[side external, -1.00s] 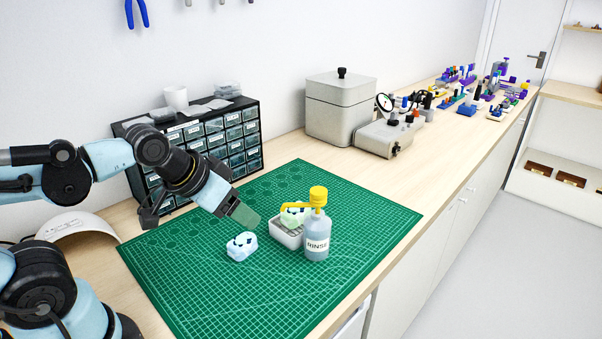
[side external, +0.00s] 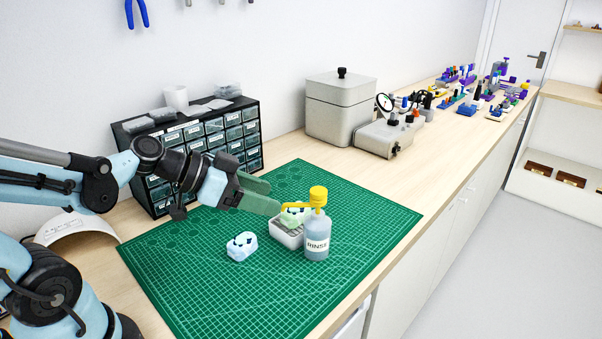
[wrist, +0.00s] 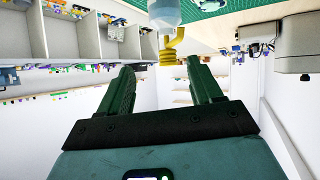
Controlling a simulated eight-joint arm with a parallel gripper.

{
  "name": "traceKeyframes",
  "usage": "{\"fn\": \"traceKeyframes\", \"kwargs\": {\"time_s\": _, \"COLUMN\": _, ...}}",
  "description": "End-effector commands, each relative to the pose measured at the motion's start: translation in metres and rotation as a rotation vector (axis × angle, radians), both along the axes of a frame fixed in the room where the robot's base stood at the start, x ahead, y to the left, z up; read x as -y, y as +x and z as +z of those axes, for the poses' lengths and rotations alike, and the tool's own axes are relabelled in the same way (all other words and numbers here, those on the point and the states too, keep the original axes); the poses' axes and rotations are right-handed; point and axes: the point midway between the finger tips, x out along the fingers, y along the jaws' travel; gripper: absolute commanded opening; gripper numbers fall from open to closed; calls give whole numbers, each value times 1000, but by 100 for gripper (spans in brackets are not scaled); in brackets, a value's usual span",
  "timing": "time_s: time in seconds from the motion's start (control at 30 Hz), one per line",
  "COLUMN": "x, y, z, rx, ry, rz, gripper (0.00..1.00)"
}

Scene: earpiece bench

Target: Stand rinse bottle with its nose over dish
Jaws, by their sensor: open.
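The rinse bottle (side external: 317,240) stands upright on the green mat, with a yellow cap (side external: 318,195) and a yellow nose reaching left. The white dish (side external: 285,238) is just left of the bottle, with a pale green piece (side external: 293,216) in it. In the side view the nose lies across the space above the dish. My gripper (side external: 275,197) is open and empty, its green fingers level, up and left of the cap. In the wrist view the bottle (wrist: 166,14) hangs inverted at the top, its yellow cap beyond my gripper (wrist: 161,67). No contact shows.
A pale blue block (side external: 242,246) with dark spots lies on the mat (side external: 215,290) left of the dish. A drawer cabinet (side external: 160,190) stands behind my arm. A grey lidded box (side external: 340,110) and a grey device (side external: 387,138) stand at the back. The mat's front is clear.

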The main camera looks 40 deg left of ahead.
Motion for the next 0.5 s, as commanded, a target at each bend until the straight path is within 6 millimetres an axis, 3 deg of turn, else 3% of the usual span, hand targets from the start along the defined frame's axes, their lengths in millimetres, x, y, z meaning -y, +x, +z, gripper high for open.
{"fn": "traceKeyframes", "kwargs": {"time_s": 0.2, "x": -7, "y": 8, "z": 15, "rx": 156, "ry": -5, "rz": -36, "gripper": 65}}
{"fn": "traceKeyframes", "kwargs": {"time_s": 0.5, "x": 2, "y": 24, "z": 10, "rx": 173, "ry": -3, "rz": -45, "gripper": 65}}
